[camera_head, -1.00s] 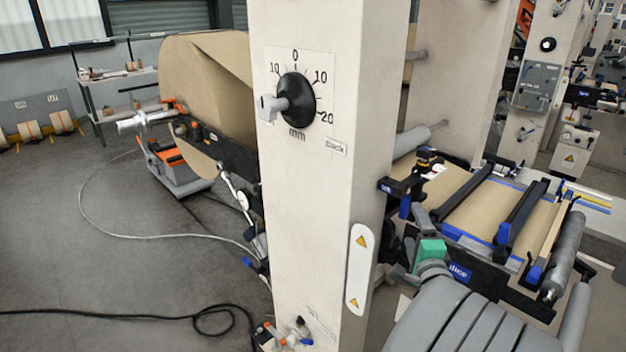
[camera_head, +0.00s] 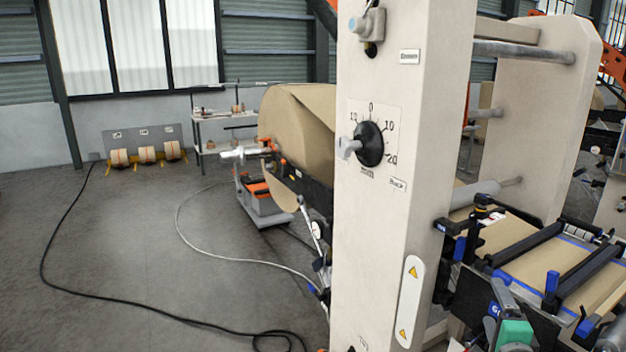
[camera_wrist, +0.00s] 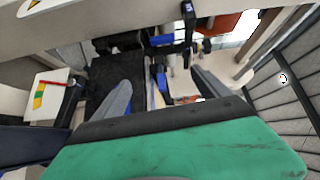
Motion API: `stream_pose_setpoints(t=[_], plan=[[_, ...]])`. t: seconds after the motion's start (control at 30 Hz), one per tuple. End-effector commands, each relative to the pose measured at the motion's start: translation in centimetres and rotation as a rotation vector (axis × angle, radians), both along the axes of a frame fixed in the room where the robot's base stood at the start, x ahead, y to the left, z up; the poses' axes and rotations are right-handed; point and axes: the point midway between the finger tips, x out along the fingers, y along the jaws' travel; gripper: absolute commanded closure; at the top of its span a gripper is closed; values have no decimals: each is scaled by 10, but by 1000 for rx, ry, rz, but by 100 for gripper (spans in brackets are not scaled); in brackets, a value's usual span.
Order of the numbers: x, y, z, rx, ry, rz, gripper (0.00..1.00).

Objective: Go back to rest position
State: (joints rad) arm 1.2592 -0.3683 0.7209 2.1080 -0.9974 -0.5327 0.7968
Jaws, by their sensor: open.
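My gripper shows in the wrist view (camera_wrist: 160,95) as two grey fingers set wide apart in front of a green body. The fingers are open and nothing is between them. In the head view my green gripper body (camera_head: 515,335) is at the bottom right, beside the splice table (camera_head: 540,265); its fingers are hard to make out there.
A pale machine column (camera_head: 385,240) with a black dial (camera_head: 370,144) stands close in front. A large kraft roll (camera_head: 297,125) hangs behind it. A black cable (camera_head: 150,308) and a white hose (camera_head: 215,259) lie on the floor. The floor at left is open.

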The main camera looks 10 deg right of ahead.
Motion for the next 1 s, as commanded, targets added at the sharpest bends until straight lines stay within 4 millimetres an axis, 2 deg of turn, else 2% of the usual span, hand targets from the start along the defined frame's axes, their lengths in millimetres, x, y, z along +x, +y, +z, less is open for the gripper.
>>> stream_pose_setpoints(t=[0.23,0.37,0.47,0.57,0.6,0.67,0.7,0.77,0.8,0.9,1.0], plan=[[30,43,-13,-86,151,133,15],[49,82,-25,-165,275,249,15],[61,121,-37,-257,399,367,15],[66,170,-52,-382,552,519,15],[65,192,-58,-445,623,589,15],[57,227,-67,-555,739,706,15],[48,251,-72,-636,820,792,15],[27,283,-77,-764,940,921,15],[10,300,-80,-841,1014,1001,15],[-31,329,-80,-989,1154,1164,15],[-62,342,-77,-1069,1236,1268,15]])
